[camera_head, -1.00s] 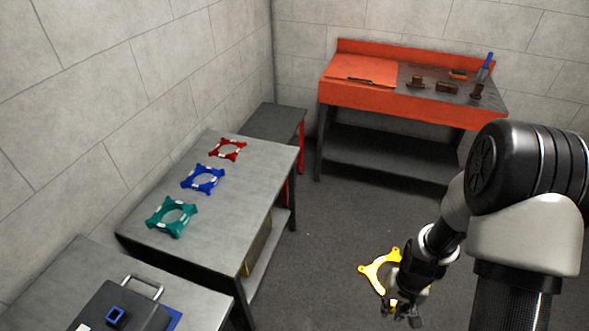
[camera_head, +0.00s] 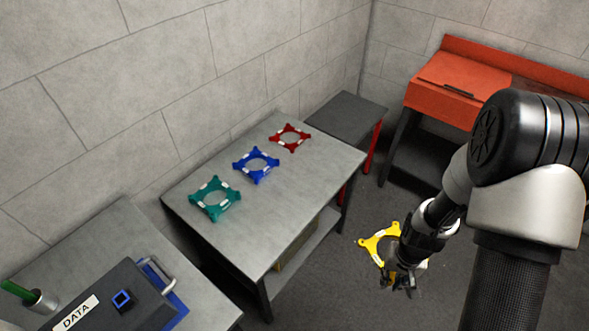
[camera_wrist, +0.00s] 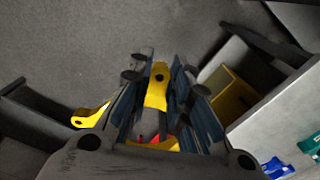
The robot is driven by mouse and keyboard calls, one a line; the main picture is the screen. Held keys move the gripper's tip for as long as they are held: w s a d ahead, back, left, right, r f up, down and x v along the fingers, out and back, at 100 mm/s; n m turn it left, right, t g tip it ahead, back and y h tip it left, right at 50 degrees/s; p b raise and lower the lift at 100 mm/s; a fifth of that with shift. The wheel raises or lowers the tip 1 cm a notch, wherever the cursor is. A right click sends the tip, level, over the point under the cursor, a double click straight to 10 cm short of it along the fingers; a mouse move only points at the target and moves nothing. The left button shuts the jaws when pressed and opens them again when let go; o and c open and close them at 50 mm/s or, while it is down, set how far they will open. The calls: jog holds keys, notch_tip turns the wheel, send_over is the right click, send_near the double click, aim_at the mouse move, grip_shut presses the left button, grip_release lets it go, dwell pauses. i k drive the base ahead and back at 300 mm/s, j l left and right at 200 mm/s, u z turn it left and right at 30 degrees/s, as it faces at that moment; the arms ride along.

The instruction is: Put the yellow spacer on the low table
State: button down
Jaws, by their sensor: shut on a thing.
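The yellow spacer (camera_head: 372,245) is a flat ring with lobed corners, held over the floor by my gripper (camera_head: 400,279). In the wrist view, one lobe of the spacer (camera_wrist: 157,88) sits between the two fingers of my gripper (camera_wrist: 160,95), which is shut on it. The rest of the ring is partly hidden by the gripper. A small dark-topped table with red legs (camera_head: 347,113), which looks like the low table, stands against the wall behind a grey table. Its visible top is bare.
The grey table (camera_head: 260,215) bears green (camera_head: 208,207), blue (camera_head: 262,172) and red (camera_head: 297,147) spacers. A yellowish box (camera_head: 297,250) is on its lower shelf. A black DATA case (camera_head: 100,285) and a pen cup (camera_head: 40,301) are front left. An orange workbench (camera_head: 440,103) stands at the back right.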

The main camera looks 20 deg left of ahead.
aim_at(253, 230)
jog(key=i+j+u, duration=0.1)
jog(key=u, duration=0.4)
jog(key=i+u, duration=0.25)
jog(key=u, duration=0.25)
jog(key=i+l+u, duration=0.1)
jog(key=u, duration=0.4)
jog(key=i+l+u, duration=0.15)
jog(key=u, duration=0.35)
jog(key=i+l+u, duration=0.25)
jog(key=i+j, duration=0.1)
